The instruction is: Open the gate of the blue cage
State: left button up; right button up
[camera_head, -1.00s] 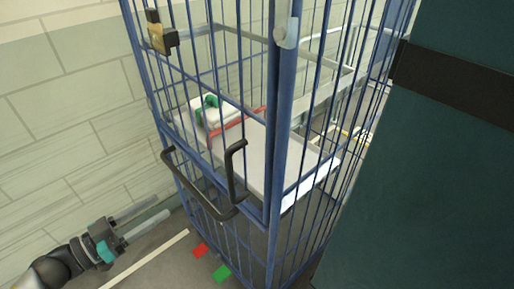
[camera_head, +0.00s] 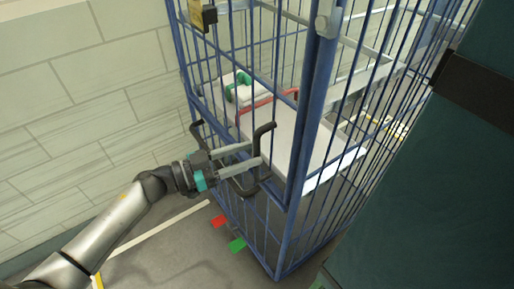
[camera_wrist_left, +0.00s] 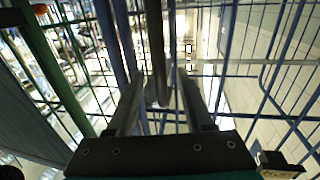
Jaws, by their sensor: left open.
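The blue cage (camera_head: 316,95) stands upright in the middle of the head view. Its barred front gate carries a black bent handle (camera_head: 264,136), and a brass-and-black latch (camera_head: 204,15) sits higher up at its left. The gate looks shut. My left gripper (camera_head: 256,154) is open at the handle, its two pale fingers pointing right. In the left wrist view a dark upright bar, likely the handle (camera_wrist_left: 156,45), shows between the open fingers (camera_wrist_left: 158,100). I cannot tell whether they touch it. My right gripper is not in view.
A white and green item (camera_head: 240,86) lies on the grey shelf (camera_head: 285,140) inside the cage. A tiled wall (camera_head: 90,100) runs along the left. A dark teal body (camera_head: 430,190) fills the right. Red and green floor patches lie by the cage's base.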

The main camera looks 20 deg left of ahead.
pick_arm(q)
jog(key=shift+x, duration=1.5)
grip_shut()
dwell(0.4)
